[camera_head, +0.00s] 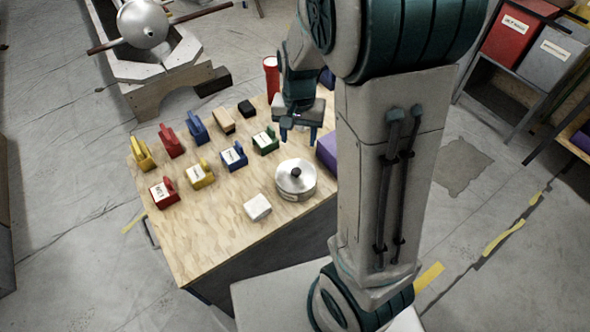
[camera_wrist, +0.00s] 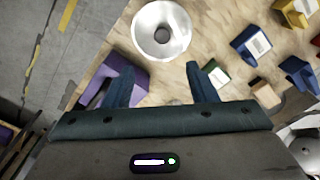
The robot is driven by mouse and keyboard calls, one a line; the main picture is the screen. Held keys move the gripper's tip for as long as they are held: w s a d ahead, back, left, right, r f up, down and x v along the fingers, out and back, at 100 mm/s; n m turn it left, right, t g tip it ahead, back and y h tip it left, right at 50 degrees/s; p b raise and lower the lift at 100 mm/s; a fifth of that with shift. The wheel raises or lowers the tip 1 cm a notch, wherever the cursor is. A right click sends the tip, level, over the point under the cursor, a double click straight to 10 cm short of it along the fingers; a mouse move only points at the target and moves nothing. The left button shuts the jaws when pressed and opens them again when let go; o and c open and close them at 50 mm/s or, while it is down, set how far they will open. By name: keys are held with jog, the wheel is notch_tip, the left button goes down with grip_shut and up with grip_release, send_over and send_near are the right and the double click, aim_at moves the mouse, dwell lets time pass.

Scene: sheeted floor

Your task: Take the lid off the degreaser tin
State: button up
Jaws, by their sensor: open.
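The degreaser tin (camera_head: 297,195) is a round silver tin standing upright near the front right edge of the wooden table. Its shiny lid (camera_head: 286,181) is on top, with a small black knob (camera_head: 295,172) in the middle. In the wrist view the lid (camera_wrist: 145,28) shows near the top, with its knob (camera_wrist: 163,34) beyond the fingertips. My gripper (camera_head: 299,133) is open and empty, behind the tin and apart from it. In the wrist view my gripper (camera_wrist: 157,72) has both fingers spread, with bare wood between them.
A purple box (camera_head: 328,152) sits right of the tin, close by one finger in the wrist view (camera_wrist: 114,67). A green labelled block (camera_head: 266,141) is behind left, a white block (camera_head: 258,207) in front left. Several coloured blocks fill the left side. A red cylinder (camera_head: 271,75) stands behind.

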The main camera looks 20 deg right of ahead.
send_over(296, 170)
jog(key=f, duration=0.8)
jog(key=shift+d+f, duration=0.25)
jog(key=shift+d, duration=0.05)
jog(key=shift+a+f, duration=0.15)
jog(key=shift+f, duration=1.15)
jog(key=shift+a+f, duration=0.15)
jog(key=shift+f, duration=1.15)
jog(key=c, duration=1.1)
